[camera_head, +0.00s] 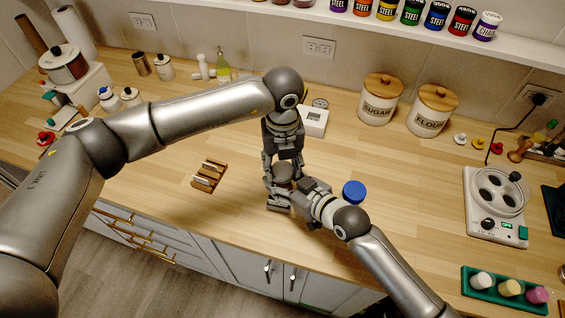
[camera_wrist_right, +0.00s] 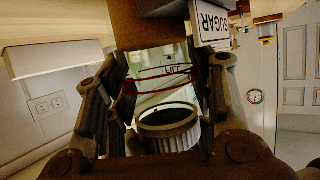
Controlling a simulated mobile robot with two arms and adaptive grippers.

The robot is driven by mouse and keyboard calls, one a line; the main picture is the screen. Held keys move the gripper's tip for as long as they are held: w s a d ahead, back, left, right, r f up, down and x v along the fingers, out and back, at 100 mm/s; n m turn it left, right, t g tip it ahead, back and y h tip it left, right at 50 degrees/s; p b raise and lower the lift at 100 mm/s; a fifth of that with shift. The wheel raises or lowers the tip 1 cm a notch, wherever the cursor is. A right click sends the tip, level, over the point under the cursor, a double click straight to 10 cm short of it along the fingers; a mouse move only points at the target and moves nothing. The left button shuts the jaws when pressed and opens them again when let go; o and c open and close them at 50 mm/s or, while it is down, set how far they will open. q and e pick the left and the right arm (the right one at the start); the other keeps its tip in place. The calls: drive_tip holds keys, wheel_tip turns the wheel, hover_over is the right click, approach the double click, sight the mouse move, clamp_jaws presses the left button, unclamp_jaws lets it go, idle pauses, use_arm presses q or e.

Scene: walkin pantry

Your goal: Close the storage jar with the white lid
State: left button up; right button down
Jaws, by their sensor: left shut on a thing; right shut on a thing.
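A white ribbed lid (camera_wrist_right: 170,137) shows in the right wrist view, which looks upside down. Its dark hollow underside faces a clear jar (camera_wrist_right: 150,78) with dark lettering and red lines. In the head view the grippers hide most of the jar. Contact between lid and jar cannot be told.
A blue lid-like round item (camera_head: 354,191) lies beside my right gripper. A wooden rack (camera_head: 209,175) stands to the left. Sugar (camera_head: 379,100) and flour (camera_head: 432,110) canisters stand behind. A green tray (camera_head: 500,292) and a hotplate device (camera_head: 495,205) are at right.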

use_arm(q)
drive_tip(key=m, duration=1.1)
drive_tip(key=o, duration=1.1)
drive_tip(key=shift+o, duration=0.2)
drive_tip(key=shift+r, duration=2.2)
drive_tip(key=shift+c, duration=0.4)
